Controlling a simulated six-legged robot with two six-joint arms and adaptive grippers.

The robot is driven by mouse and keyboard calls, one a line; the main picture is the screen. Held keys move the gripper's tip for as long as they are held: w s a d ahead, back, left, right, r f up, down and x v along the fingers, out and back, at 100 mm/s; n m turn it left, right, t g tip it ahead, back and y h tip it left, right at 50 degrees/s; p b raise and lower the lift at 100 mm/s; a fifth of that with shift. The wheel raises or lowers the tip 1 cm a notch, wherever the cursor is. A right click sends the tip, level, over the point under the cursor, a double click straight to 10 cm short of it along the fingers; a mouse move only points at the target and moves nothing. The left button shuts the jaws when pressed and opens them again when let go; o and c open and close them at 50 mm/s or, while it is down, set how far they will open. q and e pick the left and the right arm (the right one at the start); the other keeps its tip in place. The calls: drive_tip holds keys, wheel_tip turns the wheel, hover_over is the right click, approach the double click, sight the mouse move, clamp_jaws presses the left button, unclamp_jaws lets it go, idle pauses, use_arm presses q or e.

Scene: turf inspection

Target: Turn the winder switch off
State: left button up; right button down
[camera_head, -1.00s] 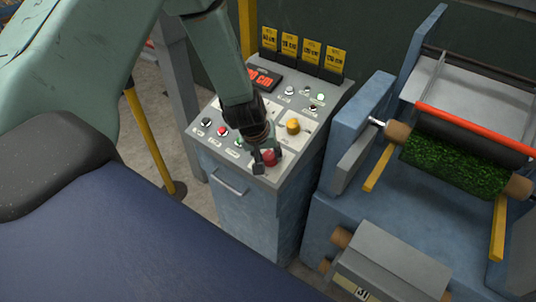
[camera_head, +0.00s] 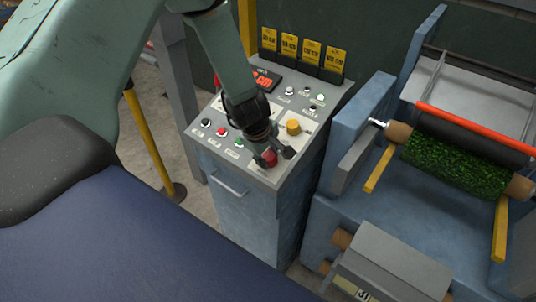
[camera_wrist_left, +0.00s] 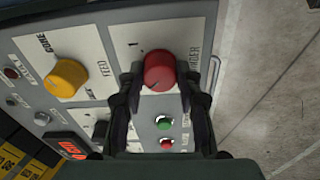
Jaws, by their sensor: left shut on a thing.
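The red winder knob (camera_head: 269,159) sits near the front corner of the sloped control panel (camera_head: 292,157). In the left wrist view the same red knob (camera_wrist_left: 159,68) stands between my two dark fingers, beside a partly hidden label ending in "NDER". An "I" mark shows to its upper left. My left gripper (camera_wrist_left: 161,76) is shut on the knob from both sides. In the head view my left gripper (camera_head: 272,156) comes down over the panel and partly covers the knob. My right gripper is not in view.
A yellow knob (camera_head: 293,127) labelled "FEED" (camera_wrist_left: 69,77) is close by. Green (camera_wrist_left: 164,124) and red (camera_wrist_left: 166,143) buttons sit near the gripper. A red display (camera_head: 265,80) and yellow tags stand behind. The blue machine with a turf roll (camera_head: 455,165) is at the right.

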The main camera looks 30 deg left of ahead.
use_arm(q)
drive_tip(key=shift+n, duration=0.5)
drive_tip(key=o, duration=1.2)
drive_tip(key=shift+c, duration=0.2)
drive_tip(key=v, duration=1.2)
